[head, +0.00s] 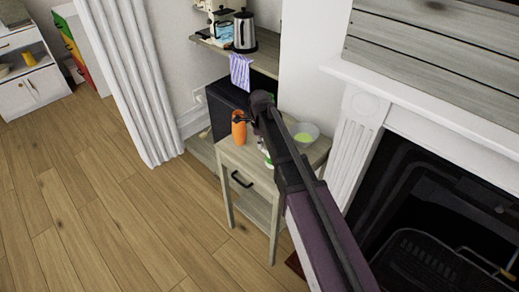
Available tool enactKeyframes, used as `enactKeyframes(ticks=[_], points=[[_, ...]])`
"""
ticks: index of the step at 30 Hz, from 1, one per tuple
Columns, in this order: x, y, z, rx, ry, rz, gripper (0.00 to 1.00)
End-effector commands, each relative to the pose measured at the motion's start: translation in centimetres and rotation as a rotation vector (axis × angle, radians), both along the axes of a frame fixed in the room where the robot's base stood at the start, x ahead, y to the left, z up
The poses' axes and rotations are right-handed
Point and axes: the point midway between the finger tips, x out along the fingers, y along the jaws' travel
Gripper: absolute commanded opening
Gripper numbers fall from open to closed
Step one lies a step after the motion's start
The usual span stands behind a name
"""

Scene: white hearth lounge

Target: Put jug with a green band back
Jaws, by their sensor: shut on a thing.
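The jug with a green band (267,158) shows as a small white and green patch beside my arm, over the small wooden table (228,157). Most of it is hidden behind my arm. My gripper (258,120) is over the left part of this table, and my arm hides most of its fingers. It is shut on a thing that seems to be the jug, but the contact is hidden. I cannot tell whether the jug touches the tabletop.
An orange bottle-like object (239,130) is close left of my gripper. A bowl with green contents (304,133) stands right of my arm. A kettle (244,32) stands on the shelf (212,40) above. The fireplace (425,200) is at right. The wooden floor (120,220) is clear at left.

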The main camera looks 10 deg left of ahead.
Motion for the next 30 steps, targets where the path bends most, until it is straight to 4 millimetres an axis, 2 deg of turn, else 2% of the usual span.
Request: enactKeyframes(ticks=[1, 6, 23, 24, 26, 27, 30], points=[[0.0, 0.0, -0.9, 0.000, 0.000, 0.000, 0.00], [0.0, 0.0, -1.8, 0.000, 0.000, 0.000, 0.00], [0.0, 0.0, -2.2, 0.000, 0.000, 0.000, 0.00], [0.0, 0.0, -2.1, 0.000, 0.000, 0.000, 0.29], [0.0, 0.0, -2.1, 0.000, 0.000, 0.000, 0.47], [0.0, 0.0, -2.1, 0.000, 0.000, 0.000, 0.52], [0.0, 0.0, -2.1, 0.000, 0.000, 0.000, 0.52]])
